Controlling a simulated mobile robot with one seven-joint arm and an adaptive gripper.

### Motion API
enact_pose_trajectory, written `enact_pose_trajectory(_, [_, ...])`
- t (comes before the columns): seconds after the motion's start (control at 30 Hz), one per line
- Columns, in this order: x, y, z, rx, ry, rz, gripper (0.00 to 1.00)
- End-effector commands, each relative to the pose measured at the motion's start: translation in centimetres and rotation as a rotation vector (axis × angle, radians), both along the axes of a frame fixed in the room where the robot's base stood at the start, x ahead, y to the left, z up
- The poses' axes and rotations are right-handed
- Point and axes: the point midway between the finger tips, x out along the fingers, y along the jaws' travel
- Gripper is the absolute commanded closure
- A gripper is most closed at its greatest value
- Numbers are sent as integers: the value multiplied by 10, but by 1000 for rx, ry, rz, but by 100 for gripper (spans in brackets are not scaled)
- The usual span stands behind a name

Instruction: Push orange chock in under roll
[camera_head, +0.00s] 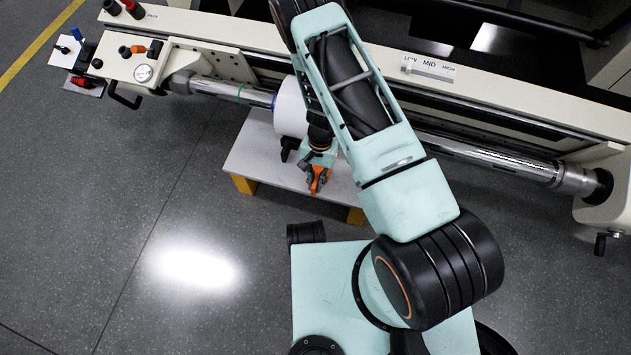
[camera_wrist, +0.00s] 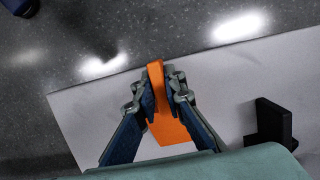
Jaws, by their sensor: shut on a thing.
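The orange chock (camera_head: 319,184) is over the pale low table, in front of the roll. In the wrist view the chock (camera_wrist: 168,130) stands between the two fingers, with its narrow end up at the fingertips. My gripper (camera_wrist: 161,88) is shut on it. In the head view my gripper (camera_head: 316,172) is small and partly covered by my arm. The white roll (camera_head: 289,107) sits on the shiny shaft behind the gripper, partly hidden by my arm. I cannot tell whether the chock touches the tabletop. The roll does not show in the wrist view.
A black bracket-like block (camera_head: 291,148) stands on the pale table (camera_head: 250,160), left of my gripper; it also shows in the wrist view (camera_wrist: 272,125). The table has yellow legs (camera_head: 243,184). The long shaft (camera_head: 480,153) and machine frame run behind. The floor at left is clear.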

Motion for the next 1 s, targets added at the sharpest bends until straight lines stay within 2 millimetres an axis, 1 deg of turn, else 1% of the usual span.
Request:
enact_pose_trajectory(0.23, [2,-1,0,0,-1,0,100])
enact_pose_trajectory(1.0, [20,-7,0,1,0,-1,100])
